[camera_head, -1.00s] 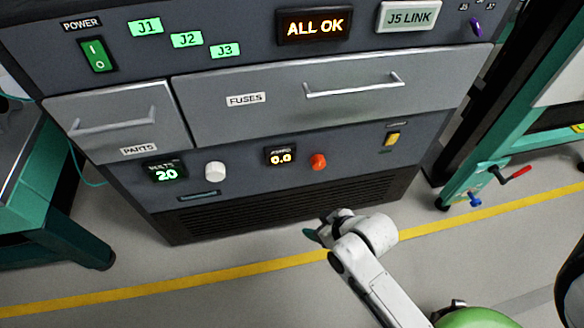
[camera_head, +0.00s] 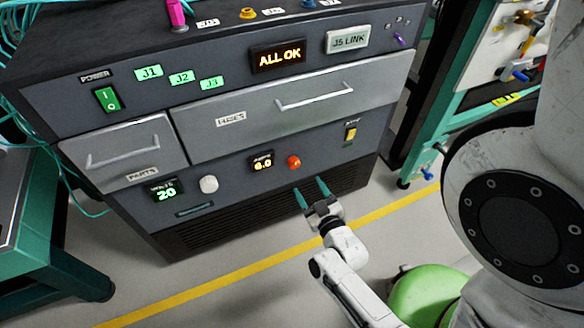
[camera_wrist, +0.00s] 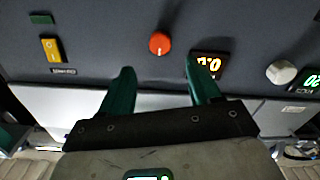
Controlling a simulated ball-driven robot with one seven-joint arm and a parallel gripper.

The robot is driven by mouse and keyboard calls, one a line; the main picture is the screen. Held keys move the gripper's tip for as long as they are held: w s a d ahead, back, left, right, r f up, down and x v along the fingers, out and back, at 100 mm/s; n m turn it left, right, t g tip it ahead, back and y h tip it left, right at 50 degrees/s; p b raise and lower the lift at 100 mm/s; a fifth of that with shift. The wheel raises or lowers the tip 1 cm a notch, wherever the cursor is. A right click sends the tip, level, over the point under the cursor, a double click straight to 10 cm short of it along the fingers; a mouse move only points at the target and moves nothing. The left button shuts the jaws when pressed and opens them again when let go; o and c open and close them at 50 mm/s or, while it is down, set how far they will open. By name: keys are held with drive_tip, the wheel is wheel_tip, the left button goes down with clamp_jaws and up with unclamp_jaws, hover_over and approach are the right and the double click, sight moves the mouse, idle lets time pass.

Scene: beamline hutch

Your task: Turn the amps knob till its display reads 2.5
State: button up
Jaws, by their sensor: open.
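The amps knob is a small red-orange knob (camera_head: 294,162) on the dark lower panel of the cabinet. Its amps display (camera_head: 262,163) is just left of it and appears to read 0.0, though the digits are blurred. My gripper (camera_head: 311,188) is open and empty, with green fingers pointing at the panel just below and right of the knob. In the wrist view, where the panel appears upside down, the knob (camera_wrist: 160,43) shows beyond and between the fingertips, apart from them. The display (camera_wrist: 208,65) is partly hidden by the right finger there.
A white knob (camera_head: 208,184) and the volts display (camera_head: 167,190), reading 20 or 2.0, are left of the amps pair. A yellow switch (camera_head: 351,132) is to the right. The fuses drawer handle (camera_head: 315,94) sticks out above. Open floor lies in front.

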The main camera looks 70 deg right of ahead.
sight(296, 166)
drive_tip(key=b+x, duration=0.2)
drive_tip(key=x, duration=0.7)
drive_tip(key=shift+w+d, duration=0.2)
drive_tip(key=shift+c, duration=0.4)
drive_tip(key=c, duration=1)
drive_tip(key=shift+o, duration=0.2)
